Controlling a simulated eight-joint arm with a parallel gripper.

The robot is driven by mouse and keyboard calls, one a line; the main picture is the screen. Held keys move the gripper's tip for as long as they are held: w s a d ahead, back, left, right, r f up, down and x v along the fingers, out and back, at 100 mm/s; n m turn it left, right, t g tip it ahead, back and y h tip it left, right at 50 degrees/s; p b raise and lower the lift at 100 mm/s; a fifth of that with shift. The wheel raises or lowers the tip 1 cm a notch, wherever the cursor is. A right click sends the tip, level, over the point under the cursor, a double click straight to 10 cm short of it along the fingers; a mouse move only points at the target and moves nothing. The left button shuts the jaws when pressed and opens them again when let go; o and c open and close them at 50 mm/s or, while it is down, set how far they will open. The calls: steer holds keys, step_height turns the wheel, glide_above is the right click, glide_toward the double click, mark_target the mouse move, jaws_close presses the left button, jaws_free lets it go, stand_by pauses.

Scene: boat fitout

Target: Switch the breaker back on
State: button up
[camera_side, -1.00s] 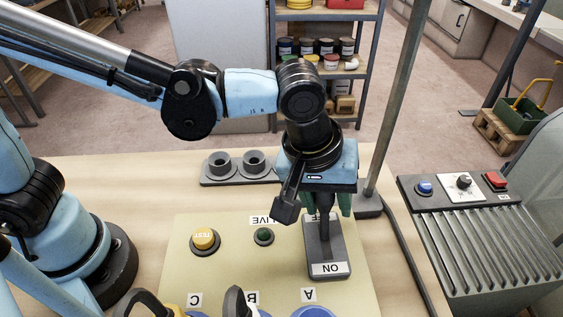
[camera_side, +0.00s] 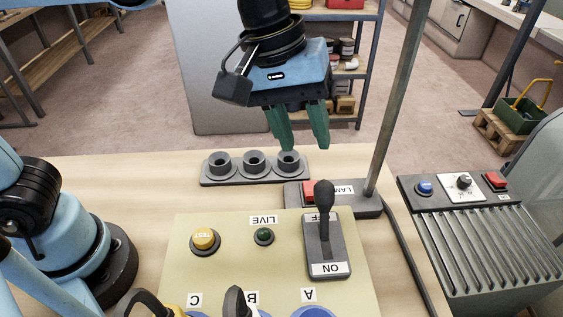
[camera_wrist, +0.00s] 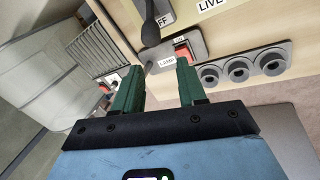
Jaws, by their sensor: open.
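The breaker (camera_side: 340,252) is a dark block on the cream panel, with an ON label at its near end and an OFF label at its far end. Its black lever (camera_side: 325,198) stands up over the OFF end and partly covers that label; it also shows in the wrist view (camera_wrist: 150,32). My gripper (camera_side: 304,147) is in the air above and behind the panel, apart from the lever. Its two green fingers are spread with nothing between them, also seen in the wrist view (camera_wrist: 158,66).
A lamp base with a red switch (camera_side: 309,189) and a tall post (camera_side: 390,110) stands just behind the breaker. A grey three-cup holder (camera_side: 254,166) is behind the panel.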

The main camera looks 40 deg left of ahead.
steer(key=a+f+m+t+y, duration=0.1)
steer(key=a+f, duration=0.3)
steer(key=a, duration=0.6)
steer(key=a+f+m+t+y, duration=0.1)
steer(key=a+f+m+t, duration=0.2)
steer(key=a, duration=0.8)
steer(key=shift+s+f+m+t+y, duration=0.45)
steer(key=shift+m+t, duration=0.15)
steer(key=shift+m, duration=0.1)
steer(key=shift+a, duration=0.1)
steer(key=shift+o, duration=1.3)
steer(key=shift+w+d+r, duration=0.1)
steer(key=shift+d+r, duration=0.1)
steer(key=n+g+h, duration=0.4)
steer(key=g, duration=0.7)
glide_toward(323, 193)
steer(key=f, duration=0.1)
steer(key=shift+y, duration=0.25)
steer(key=x, duration=1.1)
steer(key=shift+w+d+f, duration=0.1)
steer(key=shift+d+f, duration=0.15)
steer(key=shift+f, duration=0.1)
